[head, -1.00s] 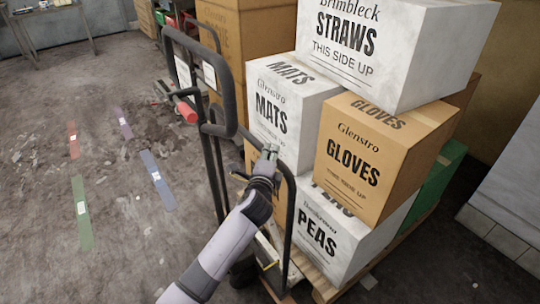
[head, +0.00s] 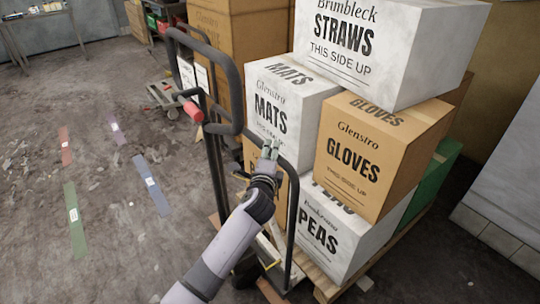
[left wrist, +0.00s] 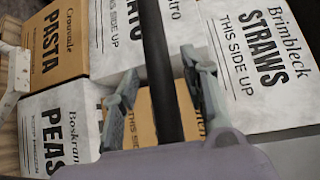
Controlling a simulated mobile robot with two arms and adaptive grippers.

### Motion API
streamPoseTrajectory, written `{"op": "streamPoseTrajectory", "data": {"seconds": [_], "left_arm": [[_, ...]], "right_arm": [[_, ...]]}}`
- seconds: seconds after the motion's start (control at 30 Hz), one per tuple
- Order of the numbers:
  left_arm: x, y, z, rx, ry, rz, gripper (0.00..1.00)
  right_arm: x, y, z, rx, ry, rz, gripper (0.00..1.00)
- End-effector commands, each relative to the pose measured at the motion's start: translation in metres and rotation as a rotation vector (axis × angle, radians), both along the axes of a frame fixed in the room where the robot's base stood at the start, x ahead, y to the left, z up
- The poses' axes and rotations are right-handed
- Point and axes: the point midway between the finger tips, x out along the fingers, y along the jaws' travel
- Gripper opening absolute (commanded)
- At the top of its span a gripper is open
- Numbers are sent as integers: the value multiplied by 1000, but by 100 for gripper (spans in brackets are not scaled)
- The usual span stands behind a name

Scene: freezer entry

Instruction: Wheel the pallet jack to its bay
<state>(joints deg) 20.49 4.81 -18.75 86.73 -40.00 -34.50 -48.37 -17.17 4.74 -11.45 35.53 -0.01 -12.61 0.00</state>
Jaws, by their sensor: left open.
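The pallet jack (head: 291,225) has a black tubular frame and stands against a wooden pallet (head: 328,291) stacked with boxes. A black loop handle with a red grip (head: 193,110) rises at its left. My left gripper (head: 270,149) is at the top bar of the frame. In the left wrist view my left gripper (left wrist: 160,88) is open, with a black bar (left wrist: 160,70) between its fingers. Coloured floor strips lie at left: red (head: 65,146), purple (head: 115,128), blue (head: 151,186) and green (head: 75,221). My right gripper is not in view.
The load includes a white STRAWS box (head: 385,45), a white MATS box (head: 287,108), a brown GLOVES box (head: 365,155) and a white PEAS box (head: 335,235). A table (head: 40,22) stands at back left. A pale wall (head: 505,195) is at right. Open floor lies at left.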

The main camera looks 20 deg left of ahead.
Motion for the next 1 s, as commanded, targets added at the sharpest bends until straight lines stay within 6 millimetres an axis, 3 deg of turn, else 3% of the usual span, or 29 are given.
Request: {"op": "streamPoseTrajectory", "data": {"seconds": [0.37, 0.8, 1.0], "left_arm": [[-8, 0, -1, 2, 2, 1, 41], [-91, -12, 11, 0, 2, -1, 41], [-113, -15, 15, 1, 1, 0, 41]], "right_arm": [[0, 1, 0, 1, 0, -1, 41], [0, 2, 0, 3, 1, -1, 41], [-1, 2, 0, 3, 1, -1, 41]]}}
